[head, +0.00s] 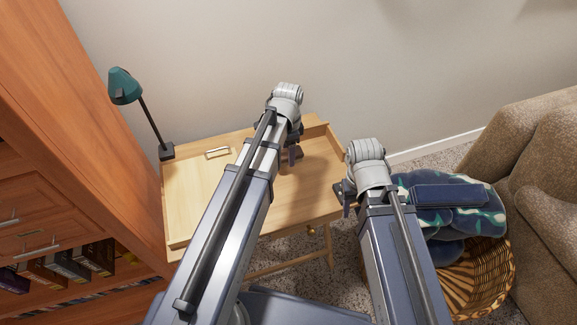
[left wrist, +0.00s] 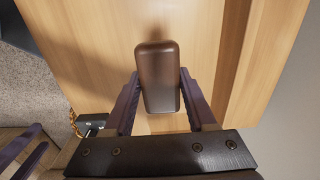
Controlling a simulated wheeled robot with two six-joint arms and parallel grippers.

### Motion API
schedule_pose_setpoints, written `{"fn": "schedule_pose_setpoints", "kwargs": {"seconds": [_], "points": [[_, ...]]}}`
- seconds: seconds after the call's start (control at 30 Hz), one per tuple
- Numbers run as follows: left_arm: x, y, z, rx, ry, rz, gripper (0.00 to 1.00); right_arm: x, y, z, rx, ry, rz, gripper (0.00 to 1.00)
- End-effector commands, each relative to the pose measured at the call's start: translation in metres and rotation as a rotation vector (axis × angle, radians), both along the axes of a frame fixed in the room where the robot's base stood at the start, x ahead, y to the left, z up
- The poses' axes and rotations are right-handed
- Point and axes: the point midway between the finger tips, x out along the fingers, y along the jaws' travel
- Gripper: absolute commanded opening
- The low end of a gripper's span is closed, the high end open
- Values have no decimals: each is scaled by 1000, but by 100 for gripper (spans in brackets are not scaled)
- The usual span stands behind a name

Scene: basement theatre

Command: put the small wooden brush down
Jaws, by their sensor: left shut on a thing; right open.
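The small wooden brush (left wrist: 158,77) is a dark brown block with rounded corners. In the left wrist view it sits between the two fingers of my left gripper (left wrist: 158,98), which is shut on it. In the head view my left gripper (head: 294,155) is over the right part of the light wooden desk (head: 310,185), and the brush is mostly hidden by the arm. A shadow falls on the wood beside the brush; I cannot tell whether it touches the desk. My right gripper (head: 345,197) is open and empty at the desk's right edge.
A teal lamp (head: 124,86) stands at the desk's back left, near a pale board with a handle (head: 217,152). A wooden bookcase (head: 60,130) is at left. A wicker basket (head: 485,280) with a patterned blue blanket (head: 480,222) and a brown sofa (head: 545,160) are at right.

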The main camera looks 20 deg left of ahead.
Motion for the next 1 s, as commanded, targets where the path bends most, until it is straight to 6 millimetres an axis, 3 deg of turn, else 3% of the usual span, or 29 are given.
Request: {"fn": "schedule_pose_setpoints", "kwargs": {"seconds": [0.17,0.5,0.9,0.93,1.0], "points": [[0,0,-3,0,0,0,12,0,0,-3,0,0,0,50],[0,0,-39,0,0,0,12,0,0,-39,0,0,0,50],[0,0,-41,0,0,0,12,0,0,-41,0,0,0,50],[0,0,-41,0,0,0,58,0,0,-41,0,0,0,50],[0,0,-39,0,0,0,66,0,0,-39,0,0,0,50]]}}
